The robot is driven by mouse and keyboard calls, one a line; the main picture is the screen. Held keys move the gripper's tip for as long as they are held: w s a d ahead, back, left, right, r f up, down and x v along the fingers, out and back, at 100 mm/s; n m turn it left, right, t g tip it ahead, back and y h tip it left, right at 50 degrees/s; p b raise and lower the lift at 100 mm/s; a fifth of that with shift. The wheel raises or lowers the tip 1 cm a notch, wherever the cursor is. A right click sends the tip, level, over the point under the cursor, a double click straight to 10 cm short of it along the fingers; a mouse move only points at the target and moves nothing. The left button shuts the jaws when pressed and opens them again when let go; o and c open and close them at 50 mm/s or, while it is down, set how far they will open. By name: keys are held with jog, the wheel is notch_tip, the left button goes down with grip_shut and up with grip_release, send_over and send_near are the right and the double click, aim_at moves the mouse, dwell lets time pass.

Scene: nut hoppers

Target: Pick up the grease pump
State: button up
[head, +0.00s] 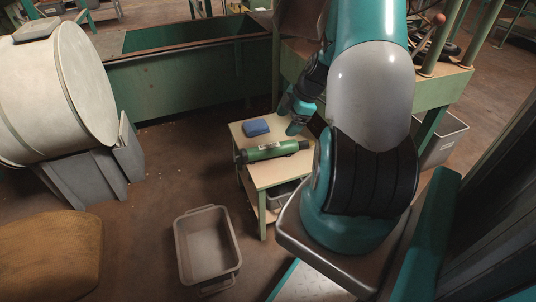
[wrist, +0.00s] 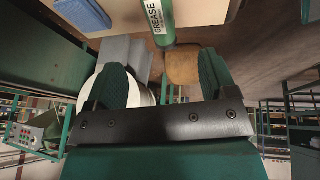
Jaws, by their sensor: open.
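The grease pump is a green cylinder (head: 270,151) lying on its side across the small wooden-topped table (head: 275,176) in the head view. In the wrist view the pump (wrist: 158,18), with a white "GREASE" label, shows at the top, beyond the fingers. My gripper (head: 293,127) is near the table's back right, close to the pump and apart from it. In the wrist view my gripper (wrist: 165,85) has its two green-padded fingers spread wide with nothing between them.
A blue box-like object (head: 255,128) lies on the table behind the pump. A grey bin (head: 207,246) stands on the floor in front. A large pale drum (head: 75,90) is at left, and a green hopper (head: 185,75) at the back. Floor left of the table is clear.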

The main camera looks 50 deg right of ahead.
aim_at(271, 146)
jog(key=b+x, duration=0.2)
jog(key=x, duration=0.6)
jog(key=shift+w+f+b, duration=0.1)
jog(key=shift+f+b, duration=0.15)
jog(key=shift+b, duration=0.1)
jog(key=b+x, duration=0.2)
jog(key=x, duration=0.3)
jog(key=shift+d+f+b, duration=0.1)
jog(key=shift+b, duration=0.3)
jog(key=c, duration=1.4)
